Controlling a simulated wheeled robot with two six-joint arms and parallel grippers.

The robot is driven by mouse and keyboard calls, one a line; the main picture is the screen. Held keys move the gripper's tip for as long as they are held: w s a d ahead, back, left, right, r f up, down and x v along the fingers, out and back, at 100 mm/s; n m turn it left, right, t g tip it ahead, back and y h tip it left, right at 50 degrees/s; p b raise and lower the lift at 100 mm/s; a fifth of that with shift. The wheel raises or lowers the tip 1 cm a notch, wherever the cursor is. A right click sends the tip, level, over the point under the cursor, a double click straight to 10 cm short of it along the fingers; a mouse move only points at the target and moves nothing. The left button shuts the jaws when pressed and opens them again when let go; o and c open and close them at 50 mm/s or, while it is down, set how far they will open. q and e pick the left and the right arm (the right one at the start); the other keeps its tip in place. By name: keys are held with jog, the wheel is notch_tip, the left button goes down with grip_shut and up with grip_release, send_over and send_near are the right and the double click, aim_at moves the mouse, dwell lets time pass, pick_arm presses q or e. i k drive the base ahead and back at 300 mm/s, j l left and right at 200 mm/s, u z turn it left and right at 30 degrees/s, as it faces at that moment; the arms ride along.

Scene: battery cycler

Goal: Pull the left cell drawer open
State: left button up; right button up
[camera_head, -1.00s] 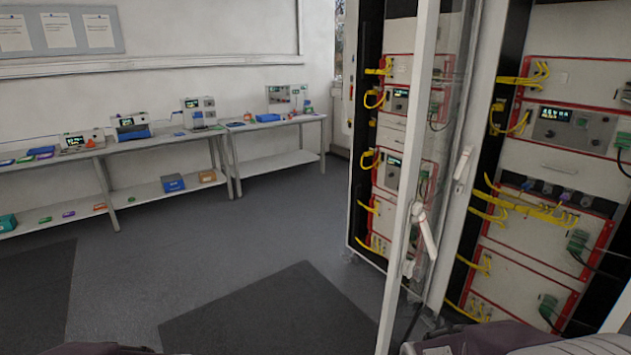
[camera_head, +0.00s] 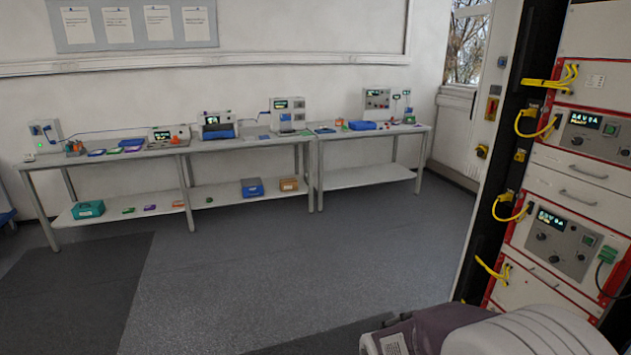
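A battery cycler rack (camera_head: 495,210) stands at the right edge, cut off by the frame. A white drawer front (camera_head: 584,180) with a grey bar handle sits between two instrument panels and looks shut. Another pale front (camera_head: 545,282) with a handle lies lower down and also looks shut. I cannot tell which of them is the left cell drawer. Neither of my grippers is in view. A part of my own arm or body shows at the bottom right and hides the rack's foot.
Yellow cables (camera_head: 495,268) loop out along the rack's left side. A workbench (camera_head: 250,140) with several instruments runs along the back wall, with blue and orange boxes on its lower shelf. The grey floor (camera_head: 270,250) between bench and rack is clear.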

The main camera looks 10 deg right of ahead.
aim_at(613, 209)
jog(key=i+l+z, duration=0.15)
jog(key=i+z, duration=0.3)
jog(key=i, duration=0.2)
jog(key=i+j+z, duration=0.1)
jog(key=i+z, duration=0.4)
jog(key=i+l, duration=0.25)
jog(key=l, duration=0.2)
jog(key=i+l+z, duration=0.1)
jog(key=i+l, duration=0.15)
jog(key=l, duration=0.25)
jog(key=i+l, duration=0.25)
jog(key=l, duration=0.2)
jog(key=i+l+z, duration=0.1)
jog(key=i+l, duration=0.15)
jog(key=l, duration=0.2)
